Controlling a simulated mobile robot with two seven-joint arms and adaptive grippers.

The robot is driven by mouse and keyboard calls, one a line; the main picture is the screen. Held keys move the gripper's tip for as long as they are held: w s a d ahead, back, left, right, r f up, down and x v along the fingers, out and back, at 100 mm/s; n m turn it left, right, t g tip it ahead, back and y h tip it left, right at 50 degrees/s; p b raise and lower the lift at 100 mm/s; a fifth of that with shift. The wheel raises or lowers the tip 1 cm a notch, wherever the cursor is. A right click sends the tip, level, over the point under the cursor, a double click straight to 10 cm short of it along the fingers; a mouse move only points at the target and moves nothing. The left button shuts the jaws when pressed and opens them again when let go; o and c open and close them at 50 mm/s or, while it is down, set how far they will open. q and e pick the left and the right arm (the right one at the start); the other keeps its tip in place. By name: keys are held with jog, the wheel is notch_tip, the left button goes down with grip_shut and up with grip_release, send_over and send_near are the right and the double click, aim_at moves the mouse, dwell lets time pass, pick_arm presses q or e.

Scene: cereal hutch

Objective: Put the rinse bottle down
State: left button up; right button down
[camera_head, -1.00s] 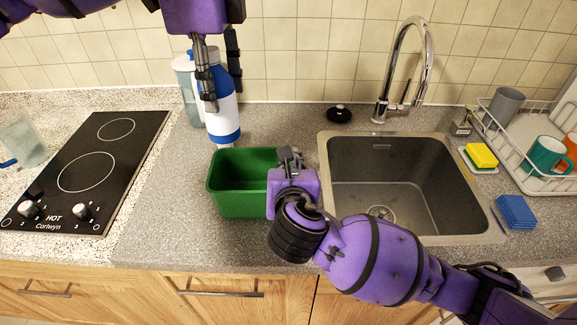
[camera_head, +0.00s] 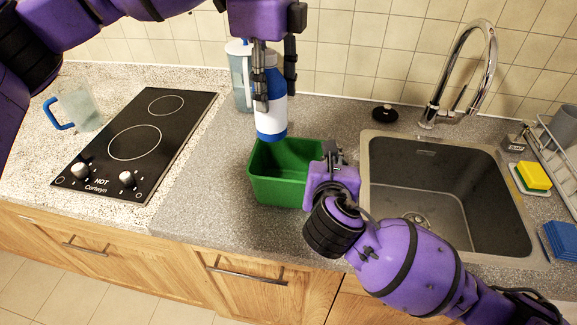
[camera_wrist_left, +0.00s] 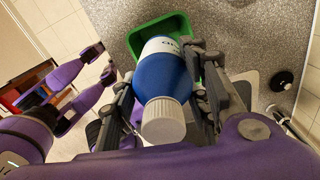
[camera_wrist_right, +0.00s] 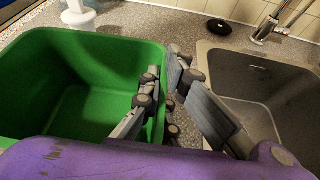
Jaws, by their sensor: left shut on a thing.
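The rinse bottle (camera_head: 268,108), white with a blue top and blue base, is upright in the head view. My left gripper (camera_head: 275,85) is shut on it from above, with a finger on each side. In the left wrist view the bottle (camera_wrist_left: 160,75) shows its white cap between the fingers (camera_wrist_left: 165,110). Its base overlaps the rear rim of the green tub (camera_head: 283,190); I cannot tell whether it touches the counter. My right gripper (camera_wrist_right: 165,75) is at the tub's right wall, fingers apart; whether it touches the wall is unclear.
A clear pitcher (camera_head: 240,75) stands just behind the bottle. The black hob (camera_head: 135,145) and a blue-handled jug (camera_head: 75,108) are to the left. The sink (camera_head: 450,200) and tap (camera_head: 485,60) are right of the tub. Counter between hob and tub is clear (camera_head: 215,170).

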pick_arm(q)
notch_tip(320, 180, down, 16)
dwell(0.5)
jog(key=shift+f, duration=0.2)
jog(key=o, duration=1.5)
jog(key=shift+f, duration=0.1)
jog(key=shift+o, duration=0.2)
notch_tip(320, 180, up, 12)
jog(key=shift+r, duration=0.2)
pick_arm(e)
jog(key=c, duration=1.9)
grip_release()
